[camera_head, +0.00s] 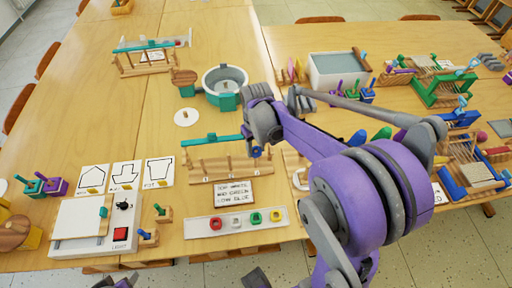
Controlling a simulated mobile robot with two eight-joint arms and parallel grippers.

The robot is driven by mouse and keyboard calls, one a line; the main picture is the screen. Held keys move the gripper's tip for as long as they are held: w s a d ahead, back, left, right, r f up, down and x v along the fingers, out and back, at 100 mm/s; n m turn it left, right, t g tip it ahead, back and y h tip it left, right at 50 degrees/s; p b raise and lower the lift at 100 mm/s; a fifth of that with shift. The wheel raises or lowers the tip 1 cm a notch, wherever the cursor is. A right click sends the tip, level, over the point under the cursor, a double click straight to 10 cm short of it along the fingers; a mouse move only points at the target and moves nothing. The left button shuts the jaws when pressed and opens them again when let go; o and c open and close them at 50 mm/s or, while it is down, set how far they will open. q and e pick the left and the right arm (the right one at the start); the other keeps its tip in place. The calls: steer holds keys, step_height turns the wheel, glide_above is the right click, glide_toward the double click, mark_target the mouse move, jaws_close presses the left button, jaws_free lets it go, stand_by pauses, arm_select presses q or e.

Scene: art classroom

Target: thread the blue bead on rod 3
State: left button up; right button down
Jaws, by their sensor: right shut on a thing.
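My right gripper (257,146) is shut on the blue bead (257,152), at the right end of the wooden rod rack (215,176). The bead is small and partly covered by the gripper; I cannot tell whether it is around a rod or only beside one. The rack has several upright rods, and its base numbers are too small to read surely. Only dark grey parts show at the bottom edge, and I cannot make out my left gripper there.
A lettered sign (234,187) lies between rack and tray. A teal bar (205,140) is just behind the rack. A round tub (226,78) stands farther back. A control box with a red button (120,234) is at left. My right arm hides the table to the right.

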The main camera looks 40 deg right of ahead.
steer(key=shift+c, duration=1.8)
jaws_free()
step_height(320, 180, up, 11)
steer(key=p, duration=0.1)
steer(key=s+a+f+t+p, duration=0.1)
steer(key=s+a+f+t, duration=0.1)
steer(key=s+a, duration=0.4)
steer(key=s+a+f+n+t+p, duration=0.1)
steer(key=s+a+f+t, duration=0.1)
steer(key=s+a, duration=0.4)
steer(key=shift+s+a+f+t, duration=0.2)
steer(key=shift+a+f+t, duration=0.2)
steer(key=shift+a+t, duration=0.3)
